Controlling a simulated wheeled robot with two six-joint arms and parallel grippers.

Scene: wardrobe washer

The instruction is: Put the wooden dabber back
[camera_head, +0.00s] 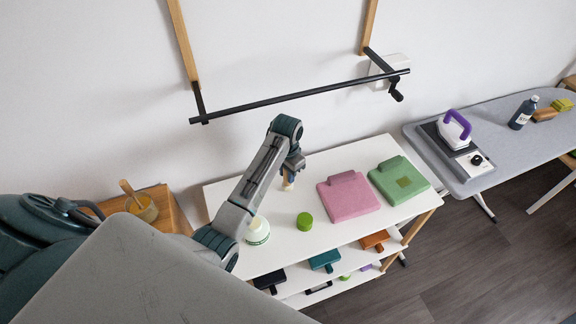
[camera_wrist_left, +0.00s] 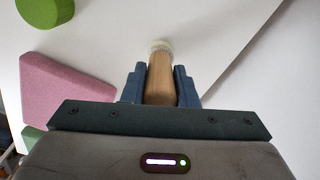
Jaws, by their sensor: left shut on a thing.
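The wooden dabber (camera_wrist_left: 161,78) is a light wooden stick with a pale, fuzzy-looking end. My left gripper (camera_wrist_left: 160,86) is shut around its wooden part, and the pale end points away from the gripper. In the head view, the left gripper (camera_head: 291,172) is over the back part of the white table, left of the pink folded cloth. The dabber's pale end (camera_head: 288,185) shows just below the fingers, close to the tabletop. I cannot tell whether it touches. My right gripper is not in view.
A white tub (camera_head: 258,238), partly behind my left arm, and a green round lid (camera_head: 305,221) stand on the white table (camera_head: 285,252). Pink (camera_head: 348,196) and green (camera_head: 398,180) folded cloths lie to the right. A black rail (camera_head: 300,97) crosses above. An amber jar (camera_head: 147,211) holding a wooden stick stands left.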

